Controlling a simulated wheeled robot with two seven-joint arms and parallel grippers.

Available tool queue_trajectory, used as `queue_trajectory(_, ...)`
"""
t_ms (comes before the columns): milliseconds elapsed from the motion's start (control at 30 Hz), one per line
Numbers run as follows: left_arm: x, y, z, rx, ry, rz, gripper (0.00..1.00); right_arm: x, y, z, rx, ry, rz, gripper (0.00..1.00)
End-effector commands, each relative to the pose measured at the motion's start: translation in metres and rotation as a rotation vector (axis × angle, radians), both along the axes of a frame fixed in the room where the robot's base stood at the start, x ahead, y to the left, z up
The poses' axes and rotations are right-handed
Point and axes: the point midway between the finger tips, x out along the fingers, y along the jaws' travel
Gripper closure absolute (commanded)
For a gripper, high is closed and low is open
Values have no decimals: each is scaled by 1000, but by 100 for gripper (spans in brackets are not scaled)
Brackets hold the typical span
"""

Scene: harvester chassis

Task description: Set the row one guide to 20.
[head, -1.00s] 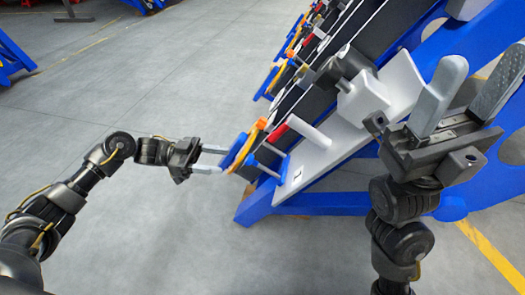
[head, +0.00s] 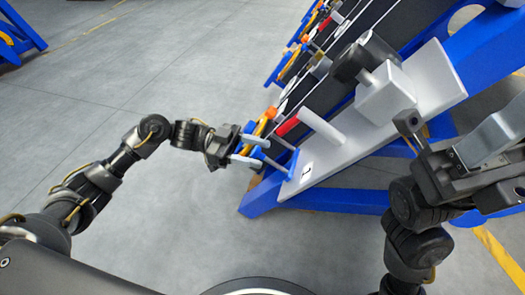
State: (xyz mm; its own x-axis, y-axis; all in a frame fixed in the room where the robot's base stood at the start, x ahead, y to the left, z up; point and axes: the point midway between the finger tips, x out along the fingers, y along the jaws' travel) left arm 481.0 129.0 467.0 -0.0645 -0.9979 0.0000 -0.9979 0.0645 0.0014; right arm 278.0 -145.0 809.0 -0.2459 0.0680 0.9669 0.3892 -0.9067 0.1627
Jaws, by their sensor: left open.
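The row one unit is a pale plate (head: 430,88) marked 1, tilted on a blue frame. At its lower left end is the row one guide, with a blue part (head: 283,165), thin rods and an orange piece (head: 265,121). My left gripper (head: 266,154) is open at this end; its two pale fingers point right, in front of the guide and partly hiding it. I cannot tell whether they touch it. A white rod with a red end (head: 289,125) is just right of the guide. My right gripper (head: 490,150) is at the right edge, partly cut off.
A dark knob (head: 364,57) on a grey block (head: 386,94) stands on the plate. The blue frame (head: 345,201) runs below it. Similar units recede toward the top. Open grey floor (head: 150,80) lies left of the frame.

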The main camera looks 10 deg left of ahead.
Motion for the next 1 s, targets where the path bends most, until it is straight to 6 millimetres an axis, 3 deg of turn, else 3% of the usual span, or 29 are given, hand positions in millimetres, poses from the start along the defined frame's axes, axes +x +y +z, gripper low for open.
queue_trajectory(200,-1,-19,0,-1,-2,0,49,0,0,-1,-1,2,0,45)
queue_trajectory(500,-1,-21,0,0,-2,1,49,0,0,0,-1,0,0,45)
queue_trajectory(900,-1,-20,0,0,-2,1,100,0,0,1,1,-3,0,45)
queue_trajectory(1000,-1,-20,0,0,-1,1,100,0,0,1,1,-3,0,45)
